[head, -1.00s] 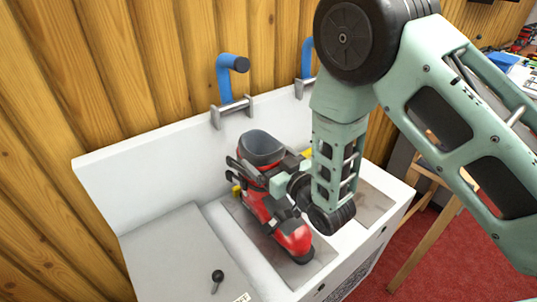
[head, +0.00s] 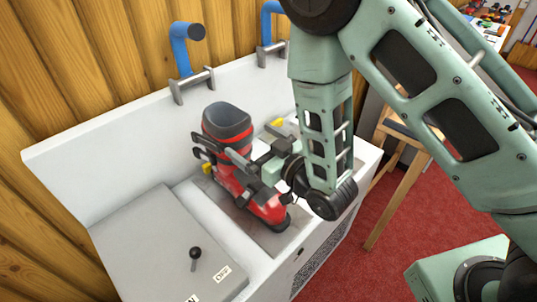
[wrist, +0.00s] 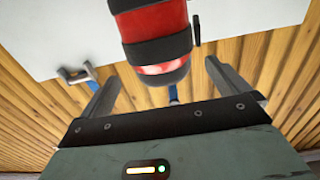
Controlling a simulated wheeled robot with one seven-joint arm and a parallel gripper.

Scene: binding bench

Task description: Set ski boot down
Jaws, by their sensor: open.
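The ski boot (head: 268,208), red with a dark grey cuff and black straps, stands upright in a shallow grey recess of the white bench (head: 115,135). Its toe points to the front right of the head view. My gripper (head: 245,150) is at the boot's right side, near the upper shell. In the wrist view the boot (wrist: 155,25) fills the top middle, and the two jaws of my gripper (wrist: 160,78) are apart, one on each side of it, with a gap visible. The boot's far side is hidden, and my arm covers part of the recess.
Blue pipes (head: 183,50) on grey brackets rise from the bench's back edge, by the wooden wall (head: 60,70). A grey panel with a black knob (head: 195,253) lies left of the boot. A wooden stool (head: 385,185) stands at right on the red carpet (head: 350,270).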

